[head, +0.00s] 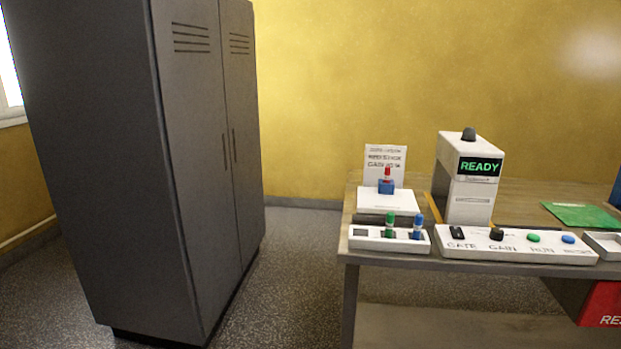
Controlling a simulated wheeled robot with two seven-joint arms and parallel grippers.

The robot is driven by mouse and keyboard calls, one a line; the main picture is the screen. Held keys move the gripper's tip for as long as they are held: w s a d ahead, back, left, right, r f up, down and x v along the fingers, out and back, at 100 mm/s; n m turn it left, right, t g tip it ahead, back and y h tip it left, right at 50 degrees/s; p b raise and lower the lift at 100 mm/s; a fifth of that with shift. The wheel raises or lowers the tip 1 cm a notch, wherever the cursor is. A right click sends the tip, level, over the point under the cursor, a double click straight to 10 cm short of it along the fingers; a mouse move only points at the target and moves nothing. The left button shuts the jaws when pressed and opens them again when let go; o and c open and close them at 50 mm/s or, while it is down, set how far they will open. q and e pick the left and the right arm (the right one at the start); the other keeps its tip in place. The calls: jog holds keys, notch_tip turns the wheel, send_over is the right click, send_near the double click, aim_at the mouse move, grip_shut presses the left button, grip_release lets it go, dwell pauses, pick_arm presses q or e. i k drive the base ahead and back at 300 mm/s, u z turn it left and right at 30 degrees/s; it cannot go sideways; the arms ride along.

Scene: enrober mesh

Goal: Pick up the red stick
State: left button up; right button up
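The red stick (387,174) stands upright in a small blue block (386,187) on a white base at the left end of the table. A white sign (385,160) stands right behind it. A green stick (390,225) and a blue stick (418,226) stand in a white tray (362,240) in front of that base, at the table's front edge. Neither of my grippers shows in the head view.
A tall grey locker (200,150) stands left of the table (345,225), with open floor (300,270) between. Right of the sticks are a white device reading READY (466,190), a control panel (515,244) with knob and buttons, and a green sheet (580,215). A red box (602,305) is below.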

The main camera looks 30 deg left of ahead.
aim_at(387, 169)
jog(key=u, duration=1.2)
jog(key=i, duration=0.45)
jog(key=z, duration=0.05)
